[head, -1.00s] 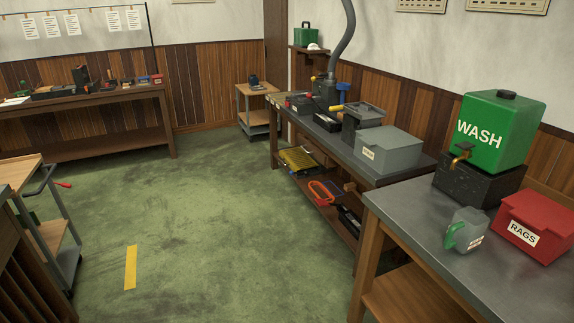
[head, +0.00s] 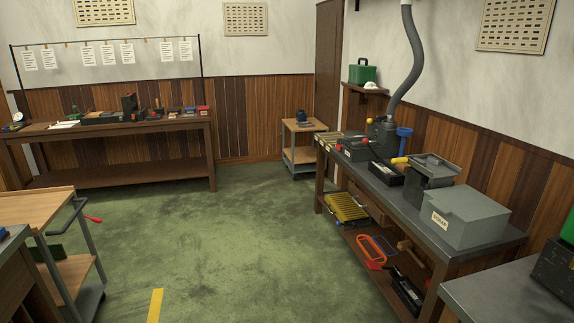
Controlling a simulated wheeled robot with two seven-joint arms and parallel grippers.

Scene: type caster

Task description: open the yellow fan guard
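A yellow ribbed, grille-like item (head: 347,208) lies on the lower shelf of the right-hand workbench, near its far end. It is the only yellow grille-like thing I see, but I cannot tell whether it is the fan guard or whether it is open or shut. Part of it sits in shade under the bench top. Neither of my grippers is in view.
The workbench (head: 417,207) along the right wall carries a grey box (head: 468,215) and a grey hose (head: 410,60). A cart (head: 65,240) stands at left and a small trolley (head: 302,150) at the back. The green floor (head: 220,240) between is clear.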

